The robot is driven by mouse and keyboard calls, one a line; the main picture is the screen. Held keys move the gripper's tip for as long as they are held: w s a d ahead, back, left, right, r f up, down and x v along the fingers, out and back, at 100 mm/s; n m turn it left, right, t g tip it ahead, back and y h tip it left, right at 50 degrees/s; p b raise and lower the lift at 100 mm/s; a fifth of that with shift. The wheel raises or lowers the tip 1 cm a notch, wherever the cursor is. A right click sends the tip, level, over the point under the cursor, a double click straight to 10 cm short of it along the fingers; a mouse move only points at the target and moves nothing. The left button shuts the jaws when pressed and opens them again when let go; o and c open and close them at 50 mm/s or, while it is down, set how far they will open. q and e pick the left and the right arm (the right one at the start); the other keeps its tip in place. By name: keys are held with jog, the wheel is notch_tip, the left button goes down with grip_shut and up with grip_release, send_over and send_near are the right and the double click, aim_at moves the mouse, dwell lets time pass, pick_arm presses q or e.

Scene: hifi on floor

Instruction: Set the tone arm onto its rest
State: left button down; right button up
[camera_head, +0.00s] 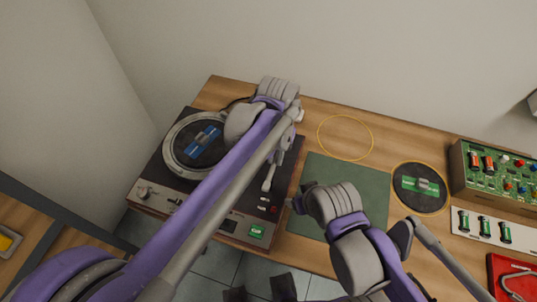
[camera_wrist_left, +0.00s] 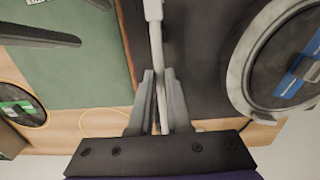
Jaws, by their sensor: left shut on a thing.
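The pale tone arm (camera_head: 268,178) of the turntable (camera_head: 160,187) lies over the deck's right side, clear of the platter (camera_head: 173,158). Its thin tube also shows in the left wrist view (camera_wrist_left: 157,45), with the headshell (camera_wrist_left: 153,10) at the top edge. My left gripper (camera_wrist_left: 160,103) is shut on the tube, one finger on each side. In the head view my left arm hides much of the deck. I cannot make out the rest or whether the tone arm touches it.
A green mat (camera_head: 318,176) lies right of the turntable. Farther right are a black disc (camera_head: 420,188), a circuit-board box (camera_head: 497,181), green cylinders (camera_head: 485,227) and a red tray (camera_head: 509,275). A yellow outlined circle (camera_head: 345,138) marks bare bench.

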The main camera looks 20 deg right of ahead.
pick_arm(q)
jog(key=shift+d, duration=0.1)
dwell(0.3)
jog(key=c, duration=0.9)
grip_release()
jog(key=shift+o, duration=0.2)
jog(key=shift+r, duration=0.1)
notch_tip(320, 180, up, 11)
jog(key=shift+p, duration=0.35)
jog(key=shift+f, duration=0.2)
jog(key=s+a+f+n+t+h, duration=0.1)
jog(key=a+f+n, duration=0.1)
jog(key=a, duration=0.8)
jog(key=s+a+f+n+t, duration=0.1)
jog(key=a+f+n, duration=0.15)
jog(key=a, duration=0.75)
jog(key=s+a+f+n+t, duration=0.1)
jog(key=s+a+f, duration=0.3)
jog(key=a, duration=0.2)
jog(key=s+a+f+n+t+y, duration=0.1)
jog(key=s+a+f+t, duration=0.1)
jog(key=s+a+f, duration=0.2)
jog(key=shift+s+a+f, duration=0.2)
jog(key=shift+s+a, duration=0.4)
jog(key=shift+a, duration=0.55)
